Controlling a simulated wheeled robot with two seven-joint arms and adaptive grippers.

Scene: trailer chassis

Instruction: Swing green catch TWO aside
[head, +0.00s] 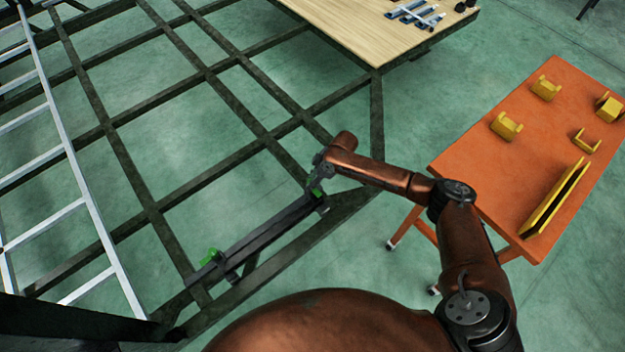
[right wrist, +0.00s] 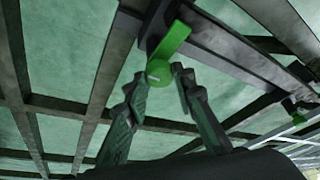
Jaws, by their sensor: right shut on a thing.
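Two green catches sit on a dark bar on the chassis frame. The near-left catch (head: 208,257) stands alone; it also seems to show at the right edge of the right wrist view (right wrist: 291,105). The far-right catch (head: 316,191) is at my right gripper (head: 318,178), which partly hides it. In the right wrist view this catch (right wrist: 174,40) is a flat green lever with a round end. My right gripper (right wrist: 160,80) is shut on that end between its fingertips. No number is readable on either catch. My left gripper is not in view.
A silver ladder (head: 75,150) lies on the left of the dark frame (head: 110,140). An orange table (head: 480,150) with yellow brackets (head: 507,126) stands at right. A wooden board (head: 370,30) with tools is at the back. Green floor shows between the beams.

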